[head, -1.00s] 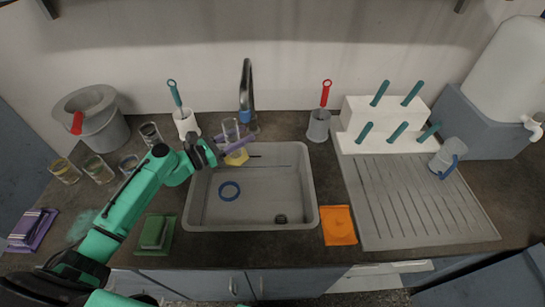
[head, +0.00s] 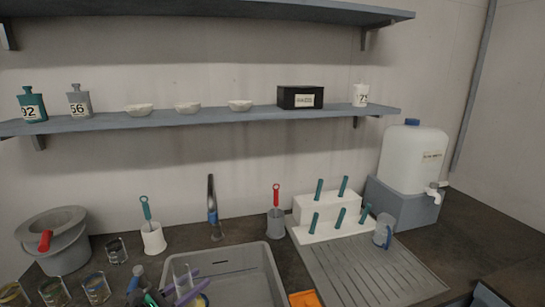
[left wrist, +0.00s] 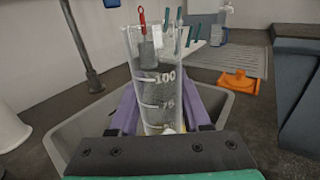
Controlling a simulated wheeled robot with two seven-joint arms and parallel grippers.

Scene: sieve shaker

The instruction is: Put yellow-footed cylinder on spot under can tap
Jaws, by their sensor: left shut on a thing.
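The clear measuring cylinder (head: 182,275) with a yellow foot stands in my left gripper (head: 188,289), low in the head view over the left part of the sink. In the left wrist view the graduated cylinder (left wrist: 155,85) rises between the two purple fingers (left wrist: 160,112), which are shut on it. Its foot is mostly hidden there. The white can (head: 412,158) with its tap (head: 436,191) sits on a grey-blue block (head: 400,205) at the right, far from the gripper. I cannot make out a marked spot under the tap. My right gripper is not in view.
The tall faucet (head: 212,205) stands behind the sink.

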